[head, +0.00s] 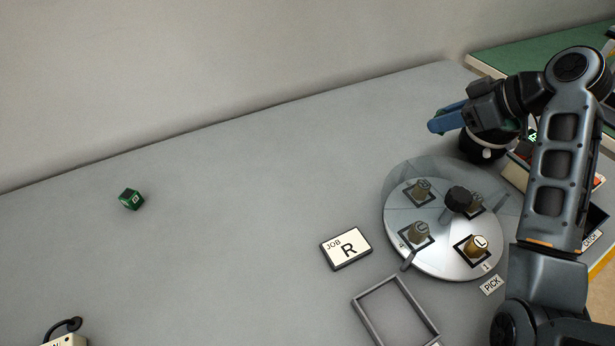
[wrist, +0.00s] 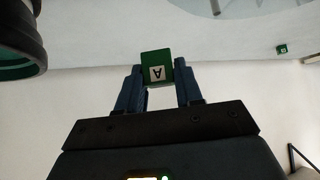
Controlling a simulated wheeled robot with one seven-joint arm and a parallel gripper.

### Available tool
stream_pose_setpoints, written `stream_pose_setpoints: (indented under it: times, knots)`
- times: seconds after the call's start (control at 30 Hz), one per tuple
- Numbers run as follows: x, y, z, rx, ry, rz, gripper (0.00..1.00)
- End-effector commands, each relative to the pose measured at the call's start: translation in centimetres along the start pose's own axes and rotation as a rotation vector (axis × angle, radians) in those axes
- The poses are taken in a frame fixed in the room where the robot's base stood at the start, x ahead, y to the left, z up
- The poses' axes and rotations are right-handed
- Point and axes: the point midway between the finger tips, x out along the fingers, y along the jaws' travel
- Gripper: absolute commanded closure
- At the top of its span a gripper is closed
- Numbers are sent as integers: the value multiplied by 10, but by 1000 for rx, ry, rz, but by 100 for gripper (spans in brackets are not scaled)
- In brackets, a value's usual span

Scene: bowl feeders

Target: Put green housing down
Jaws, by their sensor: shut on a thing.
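My gripper (head: 447,118) is at the right of the head view, raised over the far part of the table, with its blue fingers pointing left. In the wrist view, my gripper (wrist: 158,88) is shut on a green housing (wrist: 157,67), a cube with a white label marked A. The held housing is hidden in the head view. Another green cube (head: 131,199) with a pale mark lies on the table at the left; a small green cube (wrist: 282,49) also shows in the wrist view.
A round feeder plate (head: 430,255) with a black knob and several brass parts stands right of centre. The table's left and middle are largely clear.

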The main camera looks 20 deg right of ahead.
Motion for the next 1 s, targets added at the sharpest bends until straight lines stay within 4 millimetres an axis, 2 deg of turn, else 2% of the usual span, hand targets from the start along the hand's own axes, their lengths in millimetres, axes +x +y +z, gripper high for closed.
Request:
stream_pose_setpoints:
  times: [0.13,0.23,0.7,0.8,1.0]
  knots:
    - [1,1,0,1,0,0,94]
    - [10,6,-2,1,0,-2,94]
    - [102,55,-17,0,-1,-1,94]
    - [114,60,-19,0,-1,-1,94]
    - [123,64,-16,1,-1,-1,94]
